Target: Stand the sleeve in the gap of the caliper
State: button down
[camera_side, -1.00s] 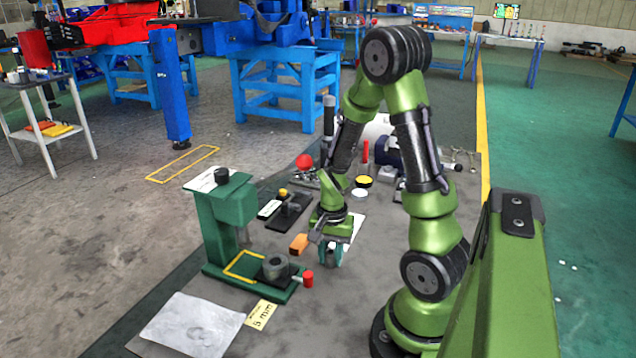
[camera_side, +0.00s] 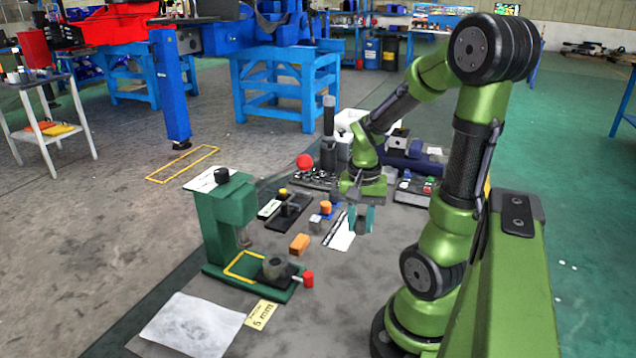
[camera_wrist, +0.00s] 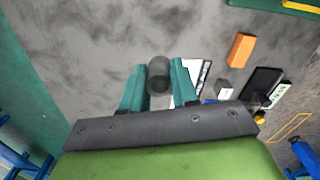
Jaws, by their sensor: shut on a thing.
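My gripper (camera_side: 362,220) has teal fingers and hangs above the grey mat. It is shut on a dark grey hollow cylinder, the sleeve (camera_wrist: 160,76), which shows between the fingertips in the wrist view. A green C-shaped frame (camera_side: 212,228), which I take to be the caliper, stands at the left in the side view. Its head overhangs a flat base, with a thin spindle below the head and a yellow outline on the base. My gripper is well to the right of this frame and farther back.
An orange block (camera_side: 299,244) and a white sheet with a dark edge (camera_side: 341,234) lie between my gripper and the green frame. A 5 mm card (camera_side: 262,314) lies in front.

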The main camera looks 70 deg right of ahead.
jog(key=w+d+r+n, duration=0.4)
jog(key=w+d+n, duration=0.1)
jog(key=w, duration=0.2)
jog(key=w+d+r+n, duration=0.4)
jog(key=w+n, duration=0.1)
jog(key=w, duration=0.2)
jog(key=w+a+r+n, duration=0.1)
jog(key=w+a+r, duration=0.1)
jog(key=a, duration=0.4)
jog(key=w+a+r+n, duration=0.2)
jog(key=w+a+r, duration=0.1)
jog(key=a, duration=0.3)
jog(key=w+a+r+n, duration=0.1)
jog(key=w+a+r, duration=0.1)
jog(key=a, duration=0.4)
jog(key=shift+w+a+r+n, duration=0.1)
jog(key=shift+w+r+n, duration=0.3)
jog(key=shift+r, duration=0.3)
jog(key=shift+a+r, duration=0.1)
jog(key=shift+r, duration=0.05)
jog(key=s+d+m, duration=0.2)
jog(key=s+d, duration=0.2)
jog(key=d, duration=0.2)
jog(key=m, duration=1.4)
send_over(389, 259)
notch_tip(389, 259, down, 23)
jog(key=shift+r, duration=0.1)
jog(key=shift+f, duration=2.1)
